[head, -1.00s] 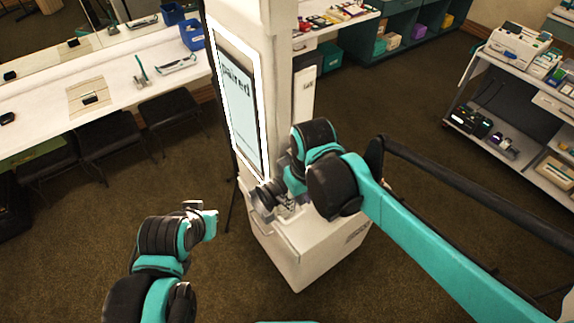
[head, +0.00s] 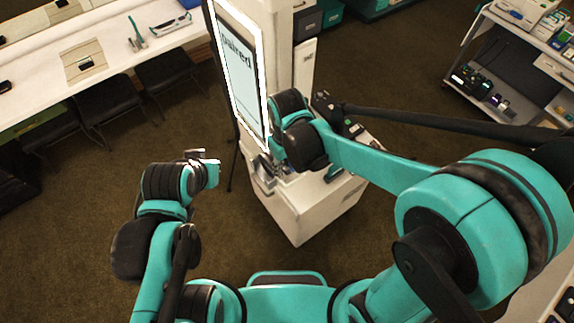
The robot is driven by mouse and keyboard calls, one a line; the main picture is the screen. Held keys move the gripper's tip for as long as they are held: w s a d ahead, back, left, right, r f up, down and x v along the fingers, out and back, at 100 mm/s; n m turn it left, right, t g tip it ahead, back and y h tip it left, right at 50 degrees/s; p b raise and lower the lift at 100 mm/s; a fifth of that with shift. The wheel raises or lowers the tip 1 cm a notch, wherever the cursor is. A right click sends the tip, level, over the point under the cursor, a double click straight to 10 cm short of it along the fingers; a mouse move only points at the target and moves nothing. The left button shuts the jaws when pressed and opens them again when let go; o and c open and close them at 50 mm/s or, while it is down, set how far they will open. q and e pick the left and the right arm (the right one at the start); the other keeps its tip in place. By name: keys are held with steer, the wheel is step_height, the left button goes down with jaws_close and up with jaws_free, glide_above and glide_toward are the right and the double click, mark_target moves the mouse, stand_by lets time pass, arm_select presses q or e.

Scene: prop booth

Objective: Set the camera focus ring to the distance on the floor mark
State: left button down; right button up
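A tall white booth (head: 290,213) stands ahead with a bright upright screen (head: 240,62) on its front; part of a word ending in "aired" is readable. My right gripper (head: 268,168) is at the small shelf below the screen, mostly hidden behind my own wrist, so its fingers cannot be made out. My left gripper (head: 208,160) is to the left of the booth, over the carpet, apart from everything; its fingers are too small to judge. I cannot make out a camera, a focus ring or a floor mark.
A white counter (head: 110,50) with black chairs (head: 105,112) stands at the left. A shelf cart (head: 510,75) with devices is at the upper right. Small dark items (head: 340,115) sit on the booth's right side. Carpet between them is clear.

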steer(key=shift+s+f, duration=0.1)
jaws_close()
steer(key=shift+d+f, duration=0.1)
steer(key=shift+s+d+f+t+y+b, duration=0.2)
steer(key=shift+s+f+t+y+b, duration=0.1)
steer(key=shift+f+t+b, duration=0.15)
steer(key=shift+s+d+f+t+y+b, duration=0.15)
steer(key=shift+f+t+y+b, duration=0.15)
steer(key=shift+t+b, duration=0.2)
steer(key=f+t+y+b, duration=0.1)
steer(key=b, duration=0.1)
steer(key=s+f+t+y+b, duration=0.1)
steer(key=f+b, duration=0.1)
steer(key=f+t+y+b, duration=0.1)
steer(key=f+t+b, duration=0.1)
steer(key=shift+s+d+f, duration=0.15)
steer(key=shift+d, duration=0.25)
